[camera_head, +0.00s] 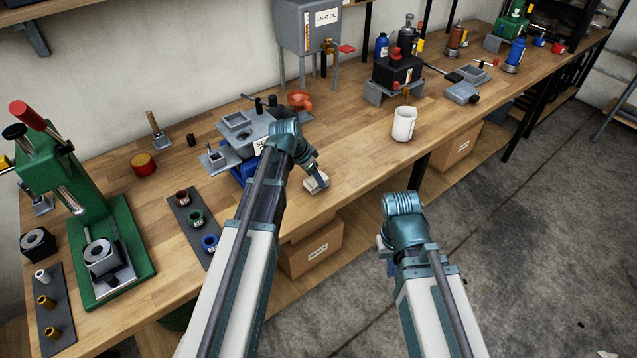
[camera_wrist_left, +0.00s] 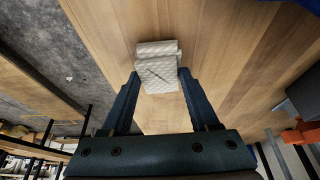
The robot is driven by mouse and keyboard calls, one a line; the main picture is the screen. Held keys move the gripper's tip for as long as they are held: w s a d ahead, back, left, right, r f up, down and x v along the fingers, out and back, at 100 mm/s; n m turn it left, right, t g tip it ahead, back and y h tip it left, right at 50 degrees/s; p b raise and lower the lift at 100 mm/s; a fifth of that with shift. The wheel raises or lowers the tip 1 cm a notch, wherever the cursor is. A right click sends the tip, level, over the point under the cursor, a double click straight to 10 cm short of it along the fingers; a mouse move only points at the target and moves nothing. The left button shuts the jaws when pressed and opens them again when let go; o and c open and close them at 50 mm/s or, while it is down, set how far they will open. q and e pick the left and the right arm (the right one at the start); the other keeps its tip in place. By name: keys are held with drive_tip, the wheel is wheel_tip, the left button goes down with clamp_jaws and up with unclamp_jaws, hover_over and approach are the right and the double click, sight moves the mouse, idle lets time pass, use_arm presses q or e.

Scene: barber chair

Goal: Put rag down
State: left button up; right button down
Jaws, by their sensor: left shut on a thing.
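The rag (camera_head: 316,184) is a small folded off-white cloth at the front edge of the wooden workbench (camera_head: 345,160). My left gripper (camera_wrist_left: 158,82) is shut on it. In the left wrist view the rag (camera_wrist_left: 158,68) sits between the two fingertips, with bench wood behind it. It is at or just above the bench top; I cannot tell if it touches. My right gripper (camera_head: 385,252) is in front of the bench, over the floor. My own wrist mostly hides its fingers, and nothing is seen in it.
A white mug (camera_head: 404,124) stands right of the rag. A grey fixture (camera_head: 245,132) on a blue base is behind my left arm. A green press (camera_head: 90,220) and a dark strip with coloured rings (camera_head: 195,222) are at left. Bare wood lies between rag and mug.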

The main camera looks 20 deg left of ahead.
use_arm(q)
drive_tip(key=shift+f, duration=0.15)
drive_tip(key=shift+a, duration=0.1)
drive_tip(key=o, duration=1.2)
